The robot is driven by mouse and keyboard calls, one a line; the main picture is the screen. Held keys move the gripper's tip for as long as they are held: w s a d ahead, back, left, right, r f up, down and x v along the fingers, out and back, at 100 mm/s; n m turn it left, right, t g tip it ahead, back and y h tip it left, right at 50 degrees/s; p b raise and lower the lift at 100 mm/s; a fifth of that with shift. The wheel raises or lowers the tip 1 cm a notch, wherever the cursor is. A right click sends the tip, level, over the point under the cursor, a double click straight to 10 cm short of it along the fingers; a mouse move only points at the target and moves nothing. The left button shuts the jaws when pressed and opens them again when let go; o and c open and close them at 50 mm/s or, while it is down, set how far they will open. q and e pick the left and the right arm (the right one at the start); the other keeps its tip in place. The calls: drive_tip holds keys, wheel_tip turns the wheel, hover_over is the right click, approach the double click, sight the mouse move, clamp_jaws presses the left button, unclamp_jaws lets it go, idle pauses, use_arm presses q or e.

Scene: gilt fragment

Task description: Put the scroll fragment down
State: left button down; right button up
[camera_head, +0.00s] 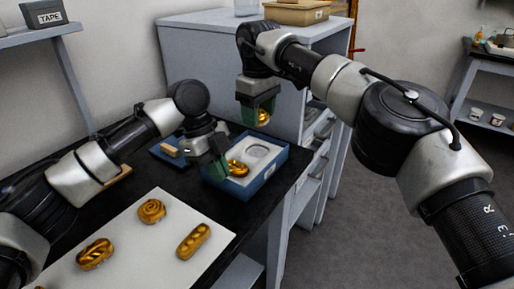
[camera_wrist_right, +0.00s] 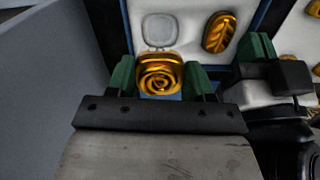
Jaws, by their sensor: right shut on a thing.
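A gold scroll fragment (camera_head: 263,117) with a spiral face is held between the green fingers of my right gripper (camera_head: 260,110). In the right wrist view, the scroll fragment (camera_wrist_right: 159,78) shows between both fingers. It hangs in the air above and beside the blue tray (camera_head: 245,195). The tray has a pale lining with a rounded empty recess (camera_head: 257,151) and a gold leaf fragment (camera_head: 238,168) in it. My left gripper (camera_head: 217,167) is at the tray's left side, close to the leaf fragment; its finger gap is not clear.
A white board (camera_head: 150,245) on the black bench carries several gold pieces, including a spiral one (camera_head: 152,210). A smaller blue tray (camera_head: 167,150) lies behind my left gripper. A grey cabinet (camera_head: 205,55) stands behind the tray.

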sight(259, 154)
wheel_tip(259, 154, down, 9)
drive_tip(key=shift+r, duration=0.15)
idle(0.4)
use_arm(q)
drive_tip(key=shift+s+r, duration=0.15)
drive_tip(key=shift+r, duration=0.05)
use_arm(e)
drive_tip(key=shift+s+d+f, duration=0.15)
drive_tip(key=shift+f, duration=0.6)
use_arm(q)
drive_tip(key=shift+d+r, duration=0.1)
use_arm(e)
drive_tip(key=o, duration=0.9)
use_arm(q)
drive_tip(key=shift+w+f, duration=0.2)
drive_tip(key=shift+f, duration=0.05)
use_arm(e)
wheel_tip(259, 154, up, 14)
drive_tip(key=shift+f, duration=0.25)
use_arm(q)
drive_tip(key=c, duration=1.3)
unclamp_jaws()
drive_tip(key=shift+o, duration=0.2)
